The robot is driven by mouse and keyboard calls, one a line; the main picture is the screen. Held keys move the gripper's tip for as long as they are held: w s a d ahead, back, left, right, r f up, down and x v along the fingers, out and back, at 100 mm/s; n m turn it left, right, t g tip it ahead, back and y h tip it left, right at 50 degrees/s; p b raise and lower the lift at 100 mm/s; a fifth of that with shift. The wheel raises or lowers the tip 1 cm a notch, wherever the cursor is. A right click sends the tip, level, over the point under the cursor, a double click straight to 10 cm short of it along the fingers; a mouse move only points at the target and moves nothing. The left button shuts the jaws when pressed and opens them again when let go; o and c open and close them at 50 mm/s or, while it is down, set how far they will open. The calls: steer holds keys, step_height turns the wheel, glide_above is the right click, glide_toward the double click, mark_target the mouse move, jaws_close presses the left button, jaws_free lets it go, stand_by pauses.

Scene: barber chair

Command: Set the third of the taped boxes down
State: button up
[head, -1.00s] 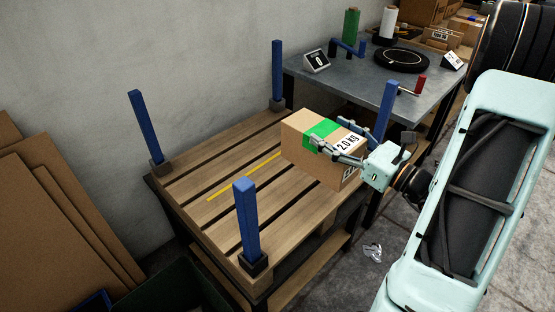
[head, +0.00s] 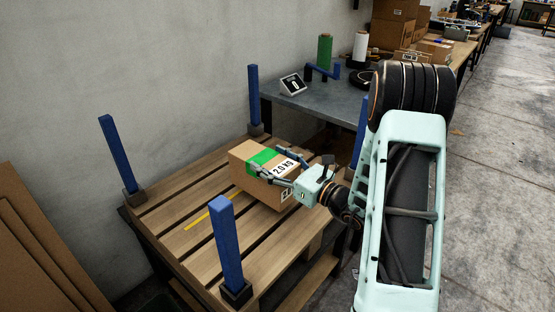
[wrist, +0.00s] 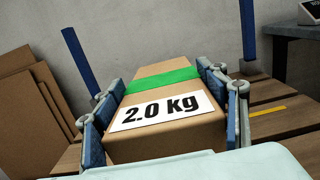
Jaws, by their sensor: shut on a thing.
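A brown taped box (head: 244,172) with a green band and a "2.0 kg" label is in my gripper. In the head view it is over the right part of a slatted wooden platform (head: 165,210) with blue corner posts. My gripper (head: 268,162) comes from the right, its fingers shut on opposite sides of the box. The wrist view shows the box (wrist: 165,142) level between both fingers, label facing the camera. The box's underside is hidden, so I cannot tell whether it touches the slats. No other taped box shows on the platform.
A yellow line (head: 208,213) marks the slats left of the box. Blue posts stand at the front (head: 227,240), left (head: 118,153), back (head: 254,95) and right (head: 359,132). A grey bench (head: 318,104) adjoins behind. Cardboard sheets (head: 40,240) lean at the left.

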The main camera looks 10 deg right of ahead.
steer(key=shift+w+a+r, duration=0.15)
steer(key=shift+w, duration=0.05)
steer(key=shift+w+a+f+b, duration=0.15)
steer(key=shift+f+b, duration=0.25)
steer(key=shift+f, duration=0.55)
steer(key=shift+w+f+b, duration=0.1)
steer(key=shift+f+b, duration=0.25)
steer(key=shift+f, duration=0.55)
steer(key=o, duration=2.1)
steer(key=shift+s+f, duration=0.15)
steer(key=shift+f, duration=0.15)
steer(key=p+v, duration=0.2)
steer(key=v, duration=1)
steer(key=shift+p, duration=0.35)
